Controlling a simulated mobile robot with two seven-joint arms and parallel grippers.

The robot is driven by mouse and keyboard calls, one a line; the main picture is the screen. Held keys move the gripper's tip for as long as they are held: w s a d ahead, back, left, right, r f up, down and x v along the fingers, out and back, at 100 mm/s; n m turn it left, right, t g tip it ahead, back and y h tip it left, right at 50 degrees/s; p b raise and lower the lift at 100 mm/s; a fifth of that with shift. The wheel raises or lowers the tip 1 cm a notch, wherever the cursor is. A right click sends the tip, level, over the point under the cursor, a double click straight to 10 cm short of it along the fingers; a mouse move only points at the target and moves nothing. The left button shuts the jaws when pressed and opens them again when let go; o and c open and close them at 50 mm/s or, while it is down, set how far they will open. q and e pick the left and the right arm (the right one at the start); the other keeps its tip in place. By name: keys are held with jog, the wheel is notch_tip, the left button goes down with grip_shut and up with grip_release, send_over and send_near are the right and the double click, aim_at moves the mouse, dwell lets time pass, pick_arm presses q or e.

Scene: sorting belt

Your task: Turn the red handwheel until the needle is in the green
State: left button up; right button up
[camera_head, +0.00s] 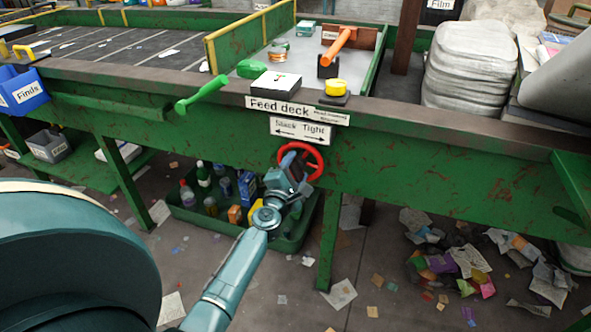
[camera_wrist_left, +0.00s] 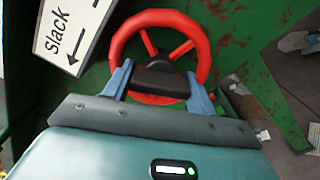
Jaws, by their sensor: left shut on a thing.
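The red handwheel (camera_head: 319,160) is mounted on the green front of the feed deck, below the Slack/Tight sign (camera_head: 301,130). My left gripper (camera_head: 293,168) is at the left part of the wheel in the head view and covers part of it. My right gripper is out of view.
A green lever (camera_head: 203,94) juts out left of the white-faced box, and a yellow button (camera_head: 336,88) sits right of it. A green crate (camera_head: 273,242) of bottles and boxes stands under the deck. Paper scraps (camera_head: 468,262) litter the floor at right.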

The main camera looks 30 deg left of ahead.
pick_arm(q)
jog(key=o, duration=0.7)
jog(key=shift+s, duration=0.1)
jog(key=shift+s+d, duration=0.1)
jog(key=shift+s, duration=0.2)
jog(key=v, duration=1.2)
jog(key=shift+s+d, duration=0.1)
jog(key=shift+s, duration=0.05)
